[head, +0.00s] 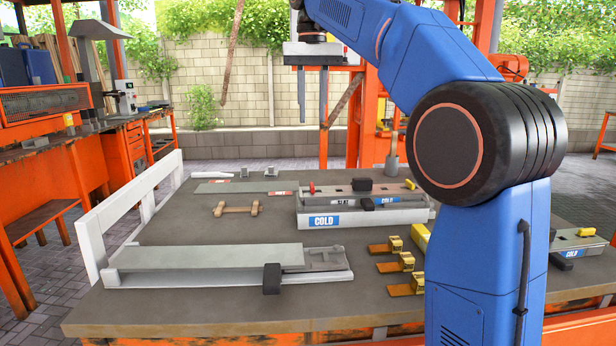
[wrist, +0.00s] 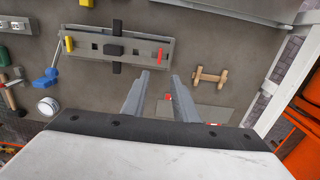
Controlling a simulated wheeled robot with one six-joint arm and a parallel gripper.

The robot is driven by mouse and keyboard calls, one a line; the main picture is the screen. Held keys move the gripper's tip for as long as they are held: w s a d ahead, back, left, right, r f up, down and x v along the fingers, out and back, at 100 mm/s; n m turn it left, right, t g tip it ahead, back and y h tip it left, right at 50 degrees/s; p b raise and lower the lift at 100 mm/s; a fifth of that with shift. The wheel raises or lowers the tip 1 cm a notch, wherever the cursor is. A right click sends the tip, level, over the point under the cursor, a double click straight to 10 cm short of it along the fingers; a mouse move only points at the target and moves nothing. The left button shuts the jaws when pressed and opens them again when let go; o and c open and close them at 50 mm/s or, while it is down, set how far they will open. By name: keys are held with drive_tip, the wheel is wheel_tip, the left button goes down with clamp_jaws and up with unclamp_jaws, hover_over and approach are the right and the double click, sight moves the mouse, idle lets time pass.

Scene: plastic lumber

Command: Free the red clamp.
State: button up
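A small red upright piece (head: 312,187), which looks like the red clamp, stands at the left end of the long grey fixture (head: 365,212) labelled COLD.
A wooden handle (head: 236,210) lies left of the fixture. A long grey board (head: 205,256) with a black clamp (head: 271,279) lies in front. Yellow-and-orange clamps (head: 400,262) lie at front right. A white rail (head: 130,212) borders the table's left. Table between them is bare.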

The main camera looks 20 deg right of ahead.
sight(312, 185)
wheel_tip(312, 185, down, 17)
drive_tip(key=shift+s, duration=0.1)
idle(0.6)
clamp_jaws()
